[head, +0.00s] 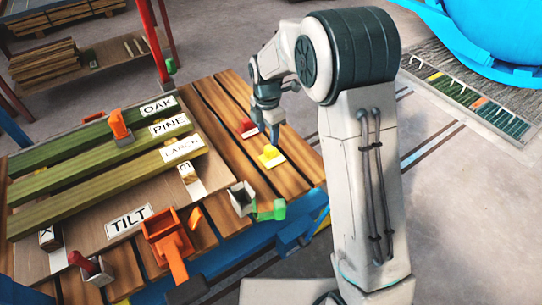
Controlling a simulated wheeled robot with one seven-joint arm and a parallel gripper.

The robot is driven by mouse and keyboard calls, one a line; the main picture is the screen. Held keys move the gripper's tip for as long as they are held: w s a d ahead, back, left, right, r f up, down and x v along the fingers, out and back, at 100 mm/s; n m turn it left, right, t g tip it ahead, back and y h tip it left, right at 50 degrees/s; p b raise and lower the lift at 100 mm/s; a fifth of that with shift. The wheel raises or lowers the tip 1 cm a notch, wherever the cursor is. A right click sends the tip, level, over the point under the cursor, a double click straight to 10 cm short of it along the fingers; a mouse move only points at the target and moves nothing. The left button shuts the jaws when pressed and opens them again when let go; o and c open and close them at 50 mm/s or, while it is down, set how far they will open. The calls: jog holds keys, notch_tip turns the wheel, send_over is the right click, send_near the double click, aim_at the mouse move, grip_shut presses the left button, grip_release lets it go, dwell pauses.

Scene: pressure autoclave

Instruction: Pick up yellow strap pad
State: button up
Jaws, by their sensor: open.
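The yellow strap pad (270,156) lies on the wooden slatted table, right of the labelled boards, its yellow top on a pale base. My gripper (268,132) hangs from my arm just behind it in the picture, fingers pointing down. It is open and holds nothing that I can see. Its fingers are small here, so their exact height above the table cannot be told. A red pad (246,127) of similar form lies just left of my gripper.
Boards labelled OAK (159,107), PINE (171,126) and LARCH (183,148) lie left. An orange clamp (168,238), a grey block (242,197) and a green piece (272,211) stand toward the front. A blue vessel (480,40) is far right.

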aim_at(270, 147)
jog(key=shift+f, duration=0.9)
jog(key=f, duration=0.4)
jog(key=shift+s+d, duration=0.3)
jog(key=shift+d, duration=0.05)
jog(key=shift+f, duration=0.7)
jog(key=c, duration=1.1)
